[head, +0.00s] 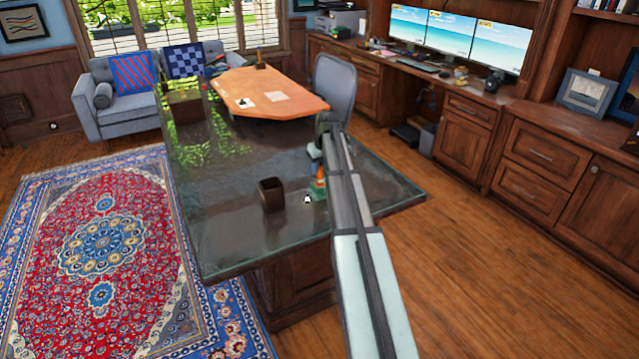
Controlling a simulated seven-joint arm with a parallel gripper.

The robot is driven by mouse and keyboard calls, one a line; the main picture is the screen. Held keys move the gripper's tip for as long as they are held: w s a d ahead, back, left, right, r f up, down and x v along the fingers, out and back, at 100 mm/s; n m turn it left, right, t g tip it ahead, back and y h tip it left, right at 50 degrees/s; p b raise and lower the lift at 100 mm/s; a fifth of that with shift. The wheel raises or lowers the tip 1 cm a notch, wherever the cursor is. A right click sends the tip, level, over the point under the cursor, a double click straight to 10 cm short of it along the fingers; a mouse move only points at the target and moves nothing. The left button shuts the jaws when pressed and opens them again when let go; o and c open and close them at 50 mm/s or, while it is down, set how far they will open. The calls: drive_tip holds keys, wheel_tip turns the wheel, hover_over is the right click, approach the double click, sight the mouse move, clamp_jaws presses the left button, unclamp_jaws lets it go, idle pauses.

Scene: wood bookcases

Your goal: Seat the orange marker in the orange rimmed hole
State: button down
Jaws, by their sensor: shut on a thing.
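My gripper (315,151) is over the right part of the dark glass-topped desk (230,225), small and partly hidden behind my arm. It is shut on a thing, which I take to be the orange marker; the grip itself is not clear. A small orange shape (320,175) shows just below it, beside my arm, directly above a small green block (318,191) on the desk. Whether the orange shape touches the block I cannot tell. The orange rimmed hole cannot be made out at this size.
A dark brown open cup (271,194) stands left of the green block. A small white and black round thing (307,199) is close to the block's left. An orange-brown desk section (265,92) with papers lies farther back. The desk's near left is clear.

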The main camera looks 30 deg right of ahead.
drive_tip(key=shift+f, duration=1.3)
drive_tip(key=shift+f, duration=0.1)
drive_tip(key=c, duration=1)
unclamp_jaws()
drive_tip(key=v, duration=1.2)
